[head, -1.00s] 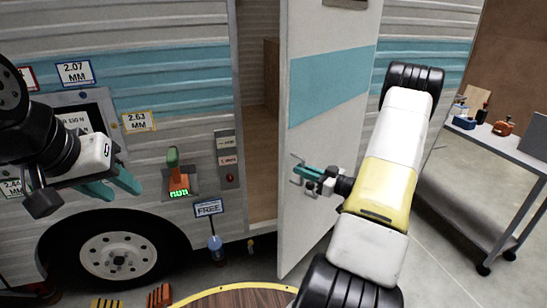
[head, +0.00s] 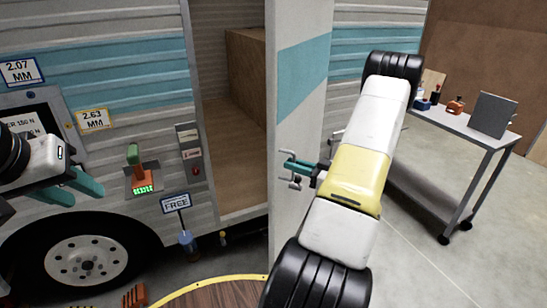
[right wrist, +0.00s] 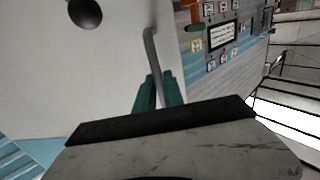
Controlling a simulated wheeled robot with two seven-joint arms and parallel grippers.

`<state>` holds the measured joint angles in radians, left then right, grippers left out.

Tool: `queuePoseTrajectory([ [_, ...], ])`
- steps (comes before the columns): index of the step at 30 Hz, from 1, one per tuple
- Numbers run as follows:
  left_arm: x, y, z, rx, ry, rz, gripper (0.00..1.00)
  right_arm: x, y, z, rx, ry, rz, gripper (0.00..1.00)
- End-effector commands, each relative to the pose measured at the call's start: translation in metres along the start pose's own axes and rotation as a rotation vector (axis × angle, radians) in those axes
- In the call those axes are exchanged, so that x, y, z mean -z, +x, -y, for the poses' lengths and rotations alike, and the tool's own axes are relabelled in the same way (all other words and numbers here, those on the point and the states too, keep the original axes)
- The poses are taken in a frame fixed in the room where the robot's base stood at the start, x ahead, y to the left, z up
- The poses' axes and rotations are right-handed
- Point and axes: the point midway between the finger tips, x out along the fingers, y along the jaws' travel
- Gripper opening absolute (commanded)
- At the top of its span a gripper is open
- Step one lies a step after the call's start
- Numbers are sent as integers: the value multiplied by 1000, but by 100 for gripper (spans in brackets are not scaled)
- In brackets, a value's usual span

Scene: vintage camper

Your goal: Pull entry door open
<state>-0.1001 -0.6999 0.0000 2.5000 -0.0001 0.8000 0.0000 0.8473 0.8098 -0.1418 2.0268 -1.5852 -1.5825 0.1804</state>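The entry door (head: 296,120) is a white panel with a teal stripe. It stands open, swung out from the camper, and a wide doorway (head: 235,130) shows to its left. Its grey bar handle (right wrist: 152,50) shows in the right wrist view, with a dark round knob (right wrist: 85,13) nearby on the door. My right gripper (head: 290,165) has its teal fingers closed on either side of the handle; the right wrist view shows the bar between them (right wrist: 158,90). My left gripper (head: 78,190) is open and empty in front of the camper's side, at the left.
Inside the doorway is a brown wooden box (head: 246,65).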

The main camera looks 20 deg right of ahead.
Motion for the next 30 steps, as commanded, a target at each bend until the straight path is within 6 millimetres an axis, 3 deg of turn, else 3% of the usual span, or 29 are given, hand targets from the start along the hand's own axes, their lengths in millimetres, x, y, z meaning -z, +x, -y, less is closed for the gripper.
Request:
queuePoseTrajectory([
  [3,0,0,0,0,0,0,36,0,0,0,0,-1,0,33],
  [14,0,0,0,0,0,0,36,0,-5,0,-1,0,1,33],
  [24,0,0,0,0,0,0,36,0,-60,-1,-3,-1,1,33],
  [30,0,0,0,0,0,0,36,0,-77,0,0,0,0,33],
])
